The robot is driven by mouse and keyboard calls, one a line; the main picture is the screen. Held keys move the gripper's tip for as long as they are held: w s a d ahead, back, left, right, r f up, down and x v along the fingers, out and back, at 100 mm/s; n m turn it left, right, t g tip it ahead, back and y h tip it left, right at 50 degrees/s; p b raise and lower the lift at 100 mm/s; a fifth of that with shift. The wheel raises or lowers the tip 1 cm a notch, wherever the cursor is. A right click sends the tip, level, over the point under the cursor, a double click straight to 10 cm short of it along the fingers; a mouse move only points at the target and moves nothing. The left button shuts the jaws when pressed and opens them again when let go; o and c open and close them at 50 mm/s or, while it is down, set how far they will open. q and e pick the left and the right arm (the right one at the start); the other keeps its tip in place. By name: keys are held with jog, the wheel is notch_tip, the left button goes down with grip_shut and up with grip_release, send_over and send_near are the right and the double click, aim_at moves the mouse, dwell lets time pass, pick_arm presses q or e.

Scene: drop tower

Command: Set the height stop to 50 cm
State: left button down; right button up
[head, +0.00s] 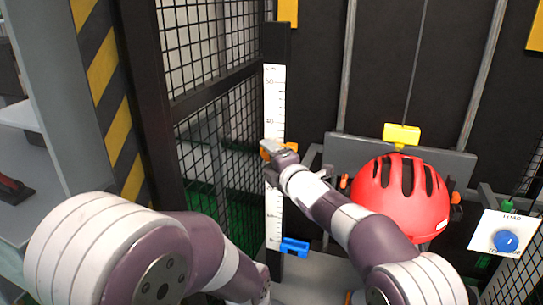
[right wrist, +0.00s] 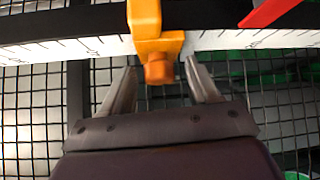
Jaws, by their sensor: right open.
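The white height scale (head: 274,95) runs up a dark post, with 50 near its top and 40 below that. The orange height stop (head: 264,153) sits on the scale below the 40 mark, partly hidden by my right gripper (head: 271,150). In the right wrist view the orange stop (right wrist: 146,18) crosses the scale (right wrist: 60,51), and its knob lies between the open fingers of my right gripper (right wrist: 160,72). The fingers show a gap on either side of the knob. My left gripper is not in view.
A blue block (head: 294,247) sits near the scale's foot. A red helmet (head: 398,195) is right of my right arm, below a yellow block (head: 401,134). A panel with a blue knob (head: 506,241) is at the right. Mesh fencing (head: 205,45) stands left of the post. A red pointed piece (right wrist: 268,12) shows beside the scale.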

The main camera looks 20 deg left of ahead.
grip_shut()
notch_tip(320, 180, up, 20)
jog(key=p, duration=1.6)
jog(key=shift+r+p, duration=0.15)
jog(key=shift+p, duration=0.25)
grip_release()
jog(key=shift+s+d+f, duration=0.15)
jog(key=shift+f, duration=0.05)
jog(key=b+v, duration=0.6)
jog(key=v, duration=0.6)
jog(key=shift+d+r, duration=0.15)
